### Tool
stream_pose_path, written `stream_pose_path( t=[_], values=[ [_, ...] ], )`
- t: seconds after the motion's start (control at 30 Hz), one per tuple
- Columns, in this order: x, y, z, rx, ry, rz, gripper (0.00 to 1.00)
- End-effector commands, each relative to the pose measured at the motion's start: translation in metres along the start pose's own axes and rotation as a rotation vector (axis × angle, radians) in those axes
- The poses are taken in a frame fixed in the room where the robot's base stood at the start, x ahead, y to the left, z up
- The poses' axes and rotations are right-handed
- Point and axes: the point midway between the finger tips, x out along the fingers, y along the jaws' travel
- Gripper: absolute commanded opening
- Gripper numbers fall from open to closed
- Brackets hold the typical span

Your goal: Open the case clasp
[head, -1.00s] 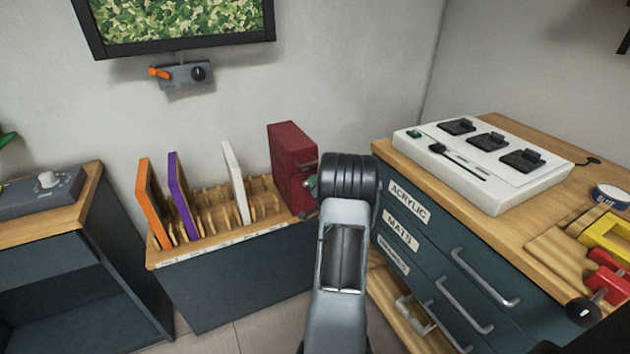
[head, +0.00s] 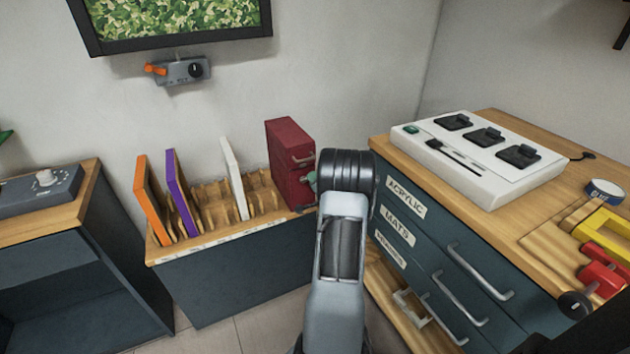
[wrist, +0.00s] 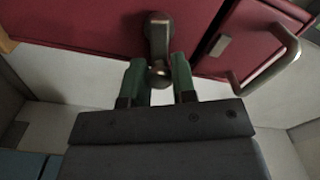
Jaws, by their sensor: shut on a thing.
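The dark red case (head: 283,160) stands upright at the right end of the wooden rack in the head view. In the wrist view, its red face (wrist: 75,22) fills the top. The metal clasp (wrist: 158,40) is a short lever hanging down from that face, with a rounded knob at its lower end. My gripper (wrist: 159,82) has its two green fingers on either side of the knob and is shut on it. In the head view, my arm hides most of the gripper and the clasp.
A curved metal handle (wrist: 270,70) and a small plate sit right of the clasp. The slotted rack (head: 215,212) holds orange, purple and white panels. A drawer cabinet (head: 435,245) with a white device (head: 480,160) on top stands close on the right.

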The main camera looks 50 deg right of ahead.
Motion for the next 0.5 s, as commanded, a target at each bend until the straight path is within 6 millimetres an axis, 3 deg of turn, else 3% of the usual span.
stream_pose_path(
  t=[0.03,0.07,0.2,0.3,0.5],
  values=[
    [-0.0015,0.0034,-0.0016,0.002,0.006,0.009,0.01],
    [-0.0015,0.0034,-0.0016,0.002,0.006,0.009,0.26],
    [-0.001,0.0025,-0.0005,0.001,0.003,0.007,0.39],
    [-0.0002,0.0012,0.001,0.001,0.0,0.004,0.48],
    [0.0,0.0003,0.0014,0.0,-0.002,0.002,0.48]
  ],
)
